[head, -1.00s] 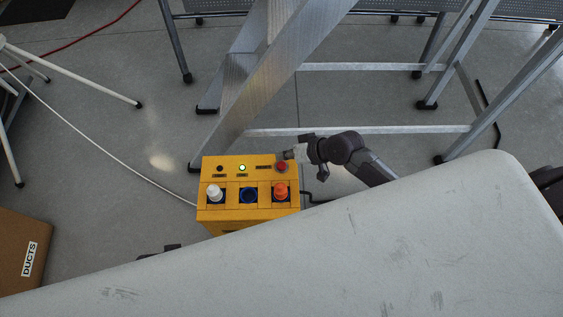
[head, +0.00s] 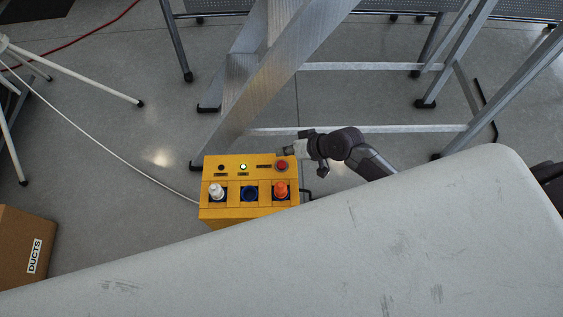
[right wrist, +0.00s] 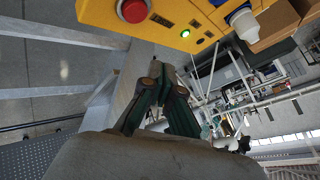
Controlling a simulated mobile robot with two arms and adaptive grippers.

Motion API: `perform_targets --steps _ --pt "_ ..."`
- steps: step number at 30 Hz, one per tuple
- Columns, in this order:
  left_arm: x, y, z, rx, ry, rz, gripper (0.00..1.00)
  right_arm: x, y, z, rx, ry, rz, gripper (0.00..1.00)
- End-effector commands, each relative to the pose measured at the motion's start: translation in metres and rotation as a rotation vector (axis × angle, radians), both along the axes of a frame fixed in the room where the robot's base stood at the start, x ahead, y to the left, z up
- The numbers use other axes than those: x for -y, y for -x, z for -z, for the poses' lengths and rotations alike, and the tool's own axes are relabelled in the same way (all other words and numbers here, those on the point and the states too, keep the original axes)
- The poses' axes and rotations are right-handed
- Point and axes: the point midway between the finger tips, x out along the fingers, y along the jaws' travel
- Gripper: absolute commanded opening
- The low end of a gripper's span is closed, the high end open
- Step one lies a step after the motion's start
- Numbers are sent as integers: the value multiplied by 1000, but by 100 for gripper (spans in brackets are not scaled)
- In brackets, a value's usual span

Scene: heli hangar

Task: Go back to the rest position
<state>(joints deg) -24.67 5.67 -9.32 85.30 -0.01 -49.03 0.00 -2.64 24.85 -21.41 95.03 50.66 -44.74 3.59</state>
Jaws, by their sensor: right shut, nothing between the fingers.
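My right gripper (head: 286,152) is at the top right corner of the yellow control box (head: 230,213) in the head view, close to the red button (head: 282,166). I cannot tell its exact height above the box. In the right wrist view, my right gripper (right wrist: 162,84) has its fingers together with nothing between them. The red button (right wrist: 132,10) and the yellow box (right wrist: 177,22) show beyond the fingertips, apart from them. My left gripper is not in view.
A metal ladder (head: 262,85) stands behind. A cardboard box (head: 22,245) and white tripod legs (head: 75,75) are left.

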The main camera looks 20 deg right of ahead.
Motion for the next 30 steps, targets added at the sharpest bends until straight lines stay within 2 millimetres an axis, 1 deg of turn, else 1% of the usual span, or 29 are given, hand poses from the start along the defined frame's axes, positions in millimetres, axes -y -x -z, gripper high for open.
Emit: perform_targets --steps 21,23,26,28,30 --pt "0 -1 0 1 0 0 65 0 0 0 1 0 -1 0" --pt "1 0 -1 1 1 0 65 -2 3 0 -2 4 -7 0" --pt "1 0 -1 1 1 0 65 -13 22 -5 -4 36 -49 0" --pt "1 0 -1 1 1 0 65 -21 46 -12 -9 89 -94 0" --pt "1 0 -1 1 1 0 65 -22 70 -22 -14 161 -126 0"
